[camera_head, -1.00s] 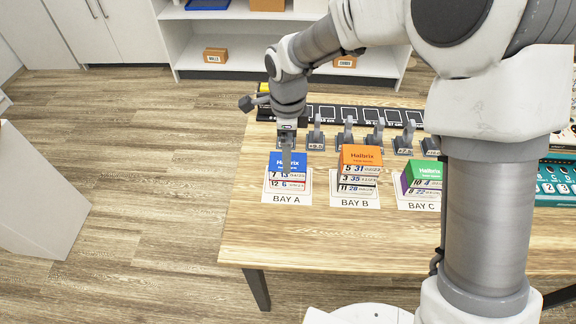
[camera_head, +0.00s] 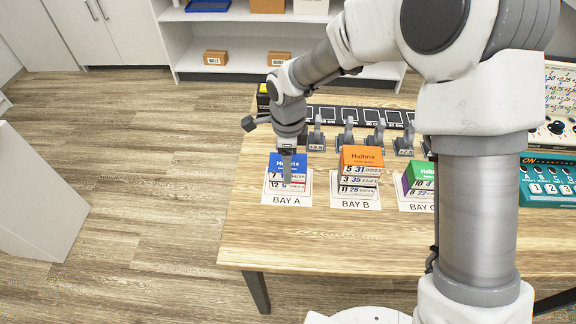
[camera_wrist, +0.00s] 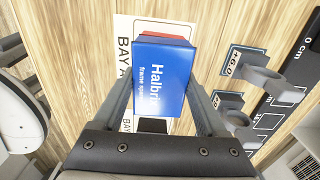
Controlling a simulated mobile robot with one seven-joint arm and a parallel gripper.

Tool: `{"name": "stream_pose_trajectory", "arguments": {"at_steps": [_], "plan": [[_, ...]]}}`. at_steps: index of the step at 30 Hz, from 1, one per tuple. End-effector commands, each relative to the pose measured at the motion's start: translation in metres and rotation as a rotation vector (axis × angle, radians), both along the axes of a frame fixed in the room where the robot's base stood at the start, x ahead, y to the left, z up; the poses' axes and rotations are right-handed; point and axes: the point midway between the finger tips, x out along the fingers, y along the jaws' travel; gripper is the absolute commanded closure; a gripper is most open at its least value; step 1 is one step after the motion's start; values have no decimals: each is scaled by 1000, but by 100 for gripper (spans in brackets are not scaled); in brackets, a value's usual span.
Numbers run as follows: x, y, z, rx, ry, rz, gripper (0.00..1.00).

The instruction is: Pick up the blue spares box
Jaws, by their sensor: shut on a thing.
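The blue spares box (camera_head: 274,163) is on top of a small stack on the BAY A card (camera_head: 268,198), at the left of the table. My gripper (camera_head: 287,177) reaches down over it, and a finger hides part of its front. In the wrist view the blue box (camera_wrist: 160,75) lies between the two fingers of my gripper (camera_wrist: 161,90), which is shut on it. A red box (camera_wrist: 165,37) shows just past its edge, beneath it. I cannot see a gap between the blue box and the stack.
An orange-topped stack (camera_head: 361,156) stands on BAY B to the right, and a green-topped stack (camera_head: 421,176) on BAY C, partly behind my arm. Grey holders (camera_head: 347,137) stand in a row behind. The table front (camera_head: 330,243) is clear.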

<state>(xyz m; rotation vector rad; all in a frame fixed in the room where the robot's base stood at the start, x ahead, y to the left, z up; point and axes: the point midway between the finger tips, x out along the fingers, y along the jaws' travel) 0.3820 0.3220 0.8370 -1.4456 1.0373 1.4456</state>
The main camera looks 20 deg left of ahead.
Motion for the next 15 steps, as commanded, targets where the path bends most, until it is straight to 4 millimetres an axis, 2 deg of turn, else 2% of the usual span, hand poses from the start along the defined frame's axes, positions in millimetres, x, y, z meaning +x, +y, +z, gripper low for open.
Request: {"name": "stream_pose_trajectory", "arguments": {"at_steps": [2,10,15], "plan": [[0,0,1,0,-1,0,86],[0,0,2,1,-2,0,86],[1,1,16,2,-3,0,86]]}}
